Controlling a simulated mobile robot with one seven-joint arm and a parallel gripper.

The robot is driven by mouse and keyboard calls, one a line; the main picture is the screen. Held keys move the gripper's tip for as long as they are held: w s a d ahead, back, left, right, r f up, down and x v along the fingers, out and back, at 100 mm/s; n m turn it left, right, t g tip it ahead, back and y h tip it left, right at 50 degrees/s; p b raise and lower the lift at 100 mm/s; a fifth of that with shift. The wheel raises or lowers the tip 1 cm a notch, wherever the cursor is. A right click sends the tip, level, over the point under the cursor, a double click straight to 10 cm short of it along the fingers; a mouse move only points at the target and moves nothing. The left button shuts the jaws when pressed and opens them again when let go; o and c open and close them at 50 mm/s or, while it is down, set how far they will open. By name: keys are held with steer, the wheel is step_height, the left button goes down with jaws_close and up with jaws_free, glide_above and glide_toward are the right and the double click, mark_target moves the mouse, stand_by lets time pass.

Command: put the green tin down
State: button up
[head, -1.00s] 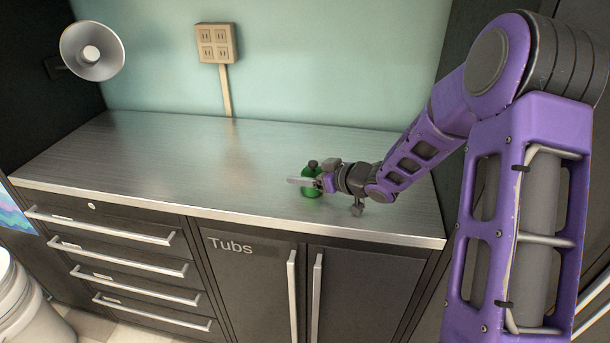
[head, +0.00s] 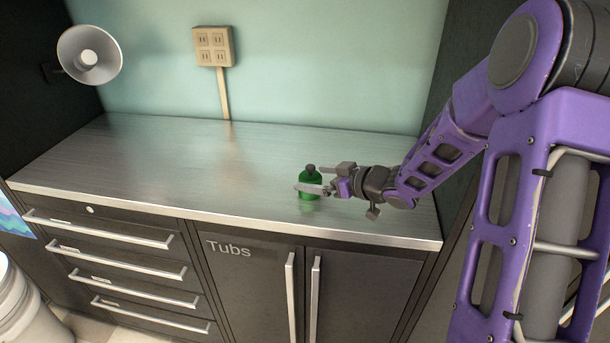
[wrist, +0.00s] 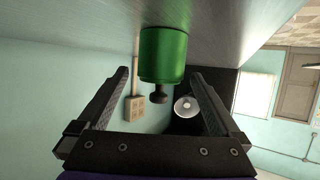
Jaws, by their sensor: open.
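The green tin (head: 309,177) with a dark knobbed top stands upright on the metal counter (head: 180,160), right of its middle and close to the front edge. My gripper (head: 316,184) is at it from the right, with one finger crossing in front of the tin. In the wrist view the tin (wrist: 163,55) appears inverted, between and just beyond the tips of my open fingers (wrist: 159,76). Gaps show on both sides, so the fingers do not grip it. The far finger is mostly hidden in the head view.
A wall outlet (head: 213,46) with a cable cover is on the back wall, and a grey lamp (head: 90,54) is at the left. The counter's left and middle are clear. Drawers and a cabinet marked Tubs (head: 229,249) are below. A white bucket (head: 15,295) stands lower left.

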steer(key=p+v, duration=0.1)
steer(key=v, duration=0.6)
steer(key=shift+s, duration=0.15)
